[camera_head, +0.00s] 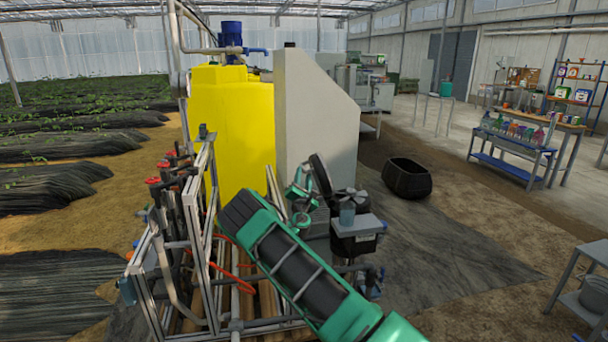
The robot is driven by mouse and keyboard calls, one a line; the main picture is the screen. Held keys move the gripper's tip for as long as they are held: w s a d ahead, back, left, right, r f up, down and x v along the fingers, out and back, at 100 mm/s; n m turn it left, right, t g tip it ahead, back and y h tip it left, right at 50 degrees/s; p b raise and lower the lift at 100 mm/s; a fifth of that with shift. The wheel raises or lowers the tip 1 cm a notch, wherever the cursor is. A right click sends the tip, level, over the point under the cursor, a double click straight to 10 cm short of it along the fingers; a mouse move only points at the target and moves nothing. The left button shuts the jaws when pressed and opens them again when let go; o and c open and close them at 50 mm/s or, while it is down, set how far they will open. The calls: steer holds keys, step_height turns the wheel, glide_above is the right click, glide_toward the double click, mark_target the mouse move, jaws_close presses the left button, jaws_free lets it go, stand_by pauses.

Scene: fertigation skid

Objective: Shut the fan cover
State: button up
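A black, rounded plate that looks like the fan cover (322,177) stands steeply tilted up at the left side of a dark housing, so it appears open. The dark housing (357,244) has a grey top and stands at the right end of the skid, just right of my arm. My gripper (301,186), green and grey, is just left of the raised plate, close to it. I cannot tell whether they touch. My green forearm crosses in front of the skid and hides part of it. The fingertips are too small and overlapped to show whether they are open.
A metal skid frame (209,262) with red-handled valves and pipes stands left of my arm. Behind it are a yellow tank (241,125) and a tall grey cabinet (312,115). A black tub (407,178) stands behind right. The dark ground mat right of the housing is mostly clear.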

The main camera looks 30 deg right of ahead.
mark_target(304, 170)
steer(key=shift+x, duration=1.85)
steer(key=shift+c, duration=0.7)
